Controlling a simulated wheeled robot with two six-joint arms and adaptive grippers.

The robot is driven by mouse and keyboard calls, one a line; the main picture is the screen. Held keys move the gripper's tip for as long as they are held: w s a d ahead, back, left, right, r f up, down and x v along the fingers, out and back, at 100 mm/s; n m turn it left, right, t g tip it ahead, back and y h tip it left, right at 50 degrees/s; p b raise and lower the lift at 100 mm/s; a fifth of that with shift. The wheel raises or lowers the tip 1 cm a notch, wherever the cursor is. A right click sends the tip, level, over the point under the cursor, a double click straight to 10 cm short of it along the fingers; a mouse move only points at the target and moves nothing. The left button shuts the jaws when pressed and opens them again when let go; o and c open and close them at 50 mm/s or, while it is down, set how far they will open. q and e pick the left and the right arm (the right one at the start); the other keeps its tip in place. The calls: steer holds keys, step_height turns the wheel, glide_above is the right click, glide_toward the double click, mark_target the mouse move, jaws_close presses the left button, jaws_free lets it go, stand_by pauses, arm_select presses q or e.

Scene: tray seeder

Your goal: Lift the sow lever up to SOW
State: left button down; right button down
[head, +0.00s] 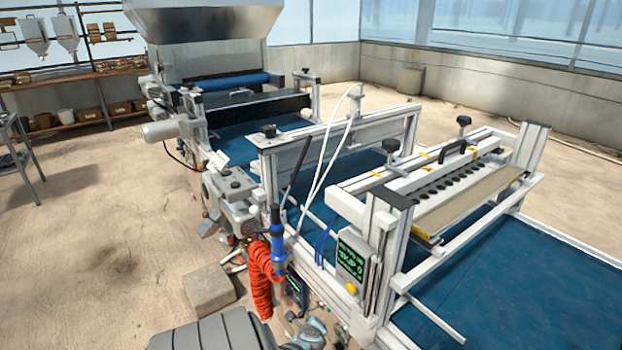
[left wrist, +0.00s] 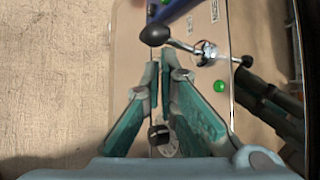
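A metal lever with a black ball knob (left wrist: 155,35) shows in the left wrist view, running to a pivot on a pale panel. A second black knob (left wrist: 159,133) shows lower, between the finger bases, on what looks like a round mount. I cannot read which is the sow lever. My left gripper (left wrist: 160,65) has teal fingers with tips close together, just below the upper knob; I cannot tell whether they touch anything. In the head view, teal-grey parts of my left gripper (head: 314,328) show small beside the machine's near side. My right gripper is not in view.
A green button (left wrist: 220,87) sits on the panel near the pivot. The seeder's blue belt (head: 465,290) runs along the machine. A red coiled hose (head: 260,280) with a blue handle (head: 278,245) hangs on the near side. A block (head: 208,290) lies on the floor.

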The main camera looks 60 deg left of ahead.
arm_select(q)
steer(key=shift+r+p, duration=0.2)
steer(key=shift+p, duration=0.2)
stand_by(2.3)
stand_by(0.3)
steer(key=shift+a+r+p, duration=0.15)
steer(key=shift+r+p, duration=0.65)
steer(key=shift+r, duration=0.1)
steer(key=w+p+v, duration=0.1)
steer(key=p+v, duration=0.8)
steer(key=v, duration=0.1)
steer(key=shift+d, duration=0.2)
